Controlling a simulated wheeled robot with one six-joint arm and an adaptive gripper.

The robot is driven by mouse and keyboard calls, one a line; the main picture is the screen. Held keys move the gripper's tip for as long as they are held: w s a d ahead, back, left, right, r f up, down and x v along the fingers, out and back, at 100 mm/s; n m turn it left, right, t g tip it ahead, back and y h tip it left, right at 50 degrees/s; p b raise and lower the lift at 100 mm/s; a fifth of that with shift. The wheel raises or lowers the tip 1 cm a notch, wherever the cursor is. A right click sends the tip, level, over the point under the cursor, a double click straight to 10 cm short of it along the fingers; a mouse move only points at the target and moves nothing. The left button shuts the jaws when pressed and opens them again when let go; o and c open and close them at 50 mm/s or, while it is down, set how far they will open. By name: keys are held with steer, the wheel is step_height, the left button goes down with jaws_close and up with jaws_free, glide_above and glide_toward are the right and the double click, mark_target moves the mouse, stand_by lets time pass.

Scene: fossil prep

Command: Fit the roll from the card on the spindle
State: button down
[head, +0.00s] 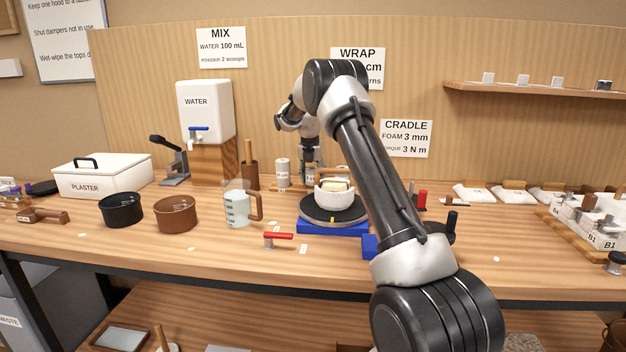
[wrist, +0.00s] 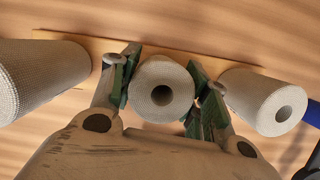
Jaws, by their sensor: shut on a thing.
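My gripper (wrist: 163,88) is shut around a pale, woven-looking roll (wrist: 150,98), with green finger pads on either side. The roll's round end and dark core hole face the wrist camera. I cannot pick out the spindle.
A turntable (head: 318,215) with a white bowl (head: 334,200) stands just in front of my gripper. A measuring jug (head: 237,208), brown pot (head: 175,214) and water tank (head: 204,110) are left. My forearm hides bench space at right. The front left bench is mostly clear.

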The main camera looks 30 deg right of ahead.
steer(key=shift+r, duration=0.1)
steer(key=shift+r, duration=3.15)
step_height(320, 180, up, 5)
